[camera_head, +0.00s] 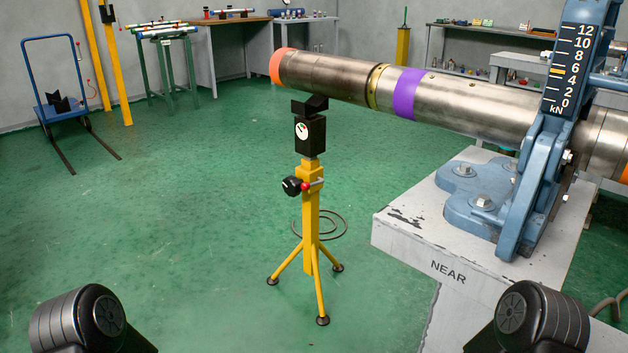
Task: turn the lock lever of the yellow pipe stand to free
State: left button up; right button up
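The yellow pipe stand (311,235) stands upright on three legs on the green floor, in the middle of the head view. A black knob (291,186) sticks out at the left of its collar. A small lever with a red ball end (305,187) and a grey rod crosses the collar's front; its lock setting is too small to read. The stand's black head (310,135) carries a small round dial with red and green on it. Its black V-shaped top sits under the steel pipe (330,78). Neither gripper shows; only black joints of my arms appear at the bottom corners.
The pipe runs right into a blue vise (520,200) bolted to a grey block (420,225) marked NEAR. A coiled hose or cable (335,225) lies behind the stand. A blue cart (60,110) stands far left. The floor left of the stand is clear.

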aim_at(305, 186)
jog(key=i+j+z, duration=0.25)
jog(key=j, duration=0.3)
jog(key=i+j+z, duration=0.2)
jog(key=j, duration=0.35)
jog(key=j+z, duration=0.25)
jog(key=j, duration=0.35)
jog(key=i+j+z, duration=0.2)
jog(key=j, duration=0.45)
jog(key=k, duration=0.1)
